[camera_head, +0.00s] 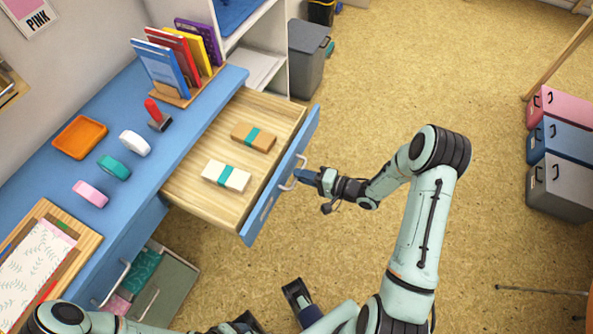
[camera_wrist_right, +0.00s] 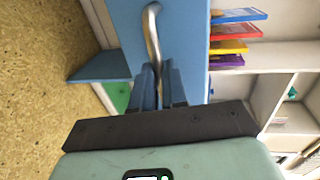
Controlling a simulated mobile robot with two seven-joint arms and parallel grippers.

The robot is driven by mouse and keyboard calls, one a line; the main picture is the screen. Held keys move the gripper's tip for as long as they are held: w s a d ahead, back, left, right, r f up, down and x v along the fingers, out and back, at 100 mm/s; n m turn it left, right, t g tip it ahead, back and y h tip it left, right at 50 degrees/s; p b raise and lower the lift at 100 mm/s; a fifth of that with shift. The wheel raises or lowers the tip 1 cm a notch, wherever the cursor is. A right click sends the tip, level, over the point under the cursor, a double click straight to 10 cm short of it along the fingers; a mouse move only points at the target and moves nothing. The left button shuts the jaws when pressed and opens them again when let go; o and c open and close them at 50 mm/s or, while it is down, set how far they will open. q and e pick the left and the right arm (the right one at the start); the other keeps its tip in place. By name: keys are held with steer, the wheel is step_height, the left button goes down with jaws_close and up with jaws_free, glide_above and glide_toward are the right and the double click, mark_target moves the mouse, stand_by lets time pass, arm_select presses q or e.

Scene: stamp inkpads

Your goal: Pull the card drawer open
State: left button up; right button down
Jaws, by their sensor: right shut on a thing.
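The card drawer (camera_head: 225,200) is pulled well out from the blue desk. It has a wooden inside and a blue front (camera_head: 262,205) with a metal handle (camera_head: 288,186). My right gripper (camera_head: 305,177) is shut on that handle, outside the drawer front. In the right wrist view, the fingers (camera_wrist_right: 160,88) close around the lower part of the handle (camera_wrist_right: 153,40). Inside the drawer lie a white card bundle (camera_head: 237,181) and a brown card bundle (camera_head: 262,142), each with a teal band. Dark parts at the bottom of the head view may belong to my left gripper; its jaws are unclear.
The blue desk (camera_head: 105,103) holds an orange tray (camera_head: 79,137), a red-handled stamp (camera_head: 153,110), several inkpads and a folder rack. A lower drawer (camera_head: 175,290) also stands open, below and nearer. A grey bin (camera_head: 308,60) stands behind.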

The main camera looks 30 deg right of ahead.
stand_by(0.3)
steer(key=c, duration=1.2)
jaws_free()
steer(key=shift+o, duration=0.2)
steer(key=shift+d, duration=0.1)
steer(key=p+v, duration=0.1)
steer(key=v, duration=1.2)
steer(key=shift+s, duration=0.2)
steer(key=shift+w, duration=0.1)
steer(key=w+a+f+n+g+h+p, duration=0.25)
steer(key=a+f+g+h+p, duration=0.2)
steer(key=a+f, duration=0.45)
steer(key=s+a+f+n+g+p, duration=0.1)
steer(key=s+a+n+g+p, duration=0.1)
steer(key=s+a+g, duration=0.3)
steer(key=s+a+f+n+g+p, duration=0.2)
steer(key=s+a+n+g, duration=0.1)
steer(key=s+a, duration=0.5)
steer(key=s+g, duration=0.1)
steer(key=s, duration=0.1)
steer(key=shift+s+a+g, duration=0.35)
steer(key=shift+a, duration=0.05)
